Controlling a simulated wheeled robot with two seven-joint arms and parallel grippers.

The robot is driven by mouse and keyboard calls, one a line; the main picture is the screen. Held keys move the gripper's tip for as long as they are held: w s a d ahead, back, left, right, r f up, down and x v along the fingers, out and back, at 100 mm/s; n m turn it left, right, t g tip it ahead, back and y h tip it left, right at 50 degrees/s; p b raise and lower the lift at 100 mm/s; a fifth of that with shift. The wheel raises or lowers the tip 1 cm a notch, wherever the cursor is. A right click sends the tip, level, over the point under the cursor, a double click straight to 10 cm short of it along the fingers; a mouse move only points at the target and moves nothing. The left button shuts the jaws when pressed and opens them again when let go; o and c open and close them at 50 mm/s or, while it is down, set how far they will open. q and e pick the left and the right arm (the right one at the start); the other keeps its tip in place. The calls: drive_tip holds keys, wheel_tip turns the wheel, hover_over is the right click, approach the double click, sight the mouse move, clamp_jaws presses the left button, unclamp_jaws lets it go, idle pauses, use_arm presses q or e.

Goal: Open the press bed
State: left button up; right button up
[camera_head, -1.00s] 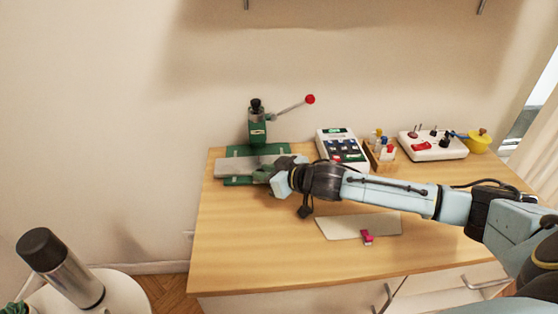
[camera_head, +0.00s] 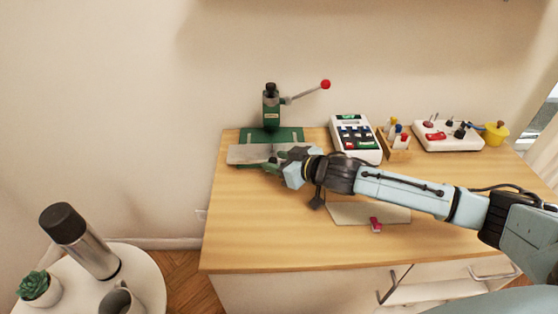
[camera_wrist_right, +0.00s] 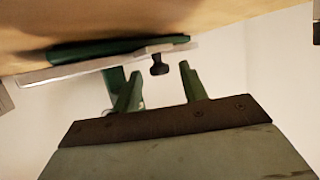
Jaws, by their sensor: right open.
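The press (camera_head: 270,108) is a green machine with a red-balled lever (camera_head: 325,85), on a green base (camera_head: 290,135) at the table's back left. Its press bed (camera_head: 248,154) is a flat grey plate lying across the front of the base. My right gripper (camera_head: 276,161) is at the bed's front right and hides part of it. In the right wrist view its fingers (camera_wrist_right: 160,82) are open, with the bed's pale edge (camera_wrist_right: 75,70) beyond them. A black knob (camera_wrist_right: 159,66) on the bed shows between the fingertips; contact cannot be told. My left gripper is not in view.
A keypad device (camera_head: 356,140), a wooden holder (camera_head: 396,148), a white switch box (camera_head: 447,136) and a yellow pot (camera_head: 495,133) stand along the back. A beige sheet (camera_head: 350,214) and a pink item (camera_head: 376,224) lie in front under my arm. The table's left front is clear.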

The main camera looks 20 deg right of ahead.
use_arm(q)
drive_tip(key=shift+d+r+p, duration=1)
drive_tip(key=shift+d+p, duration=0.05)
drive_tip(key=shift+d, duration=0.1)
use_arm(e)
drive_tip(key=v, duration=1.3)
drive_tip(key=shift+s, duration=0.15)
drive_tip(key=shift+r, duration=0.15)
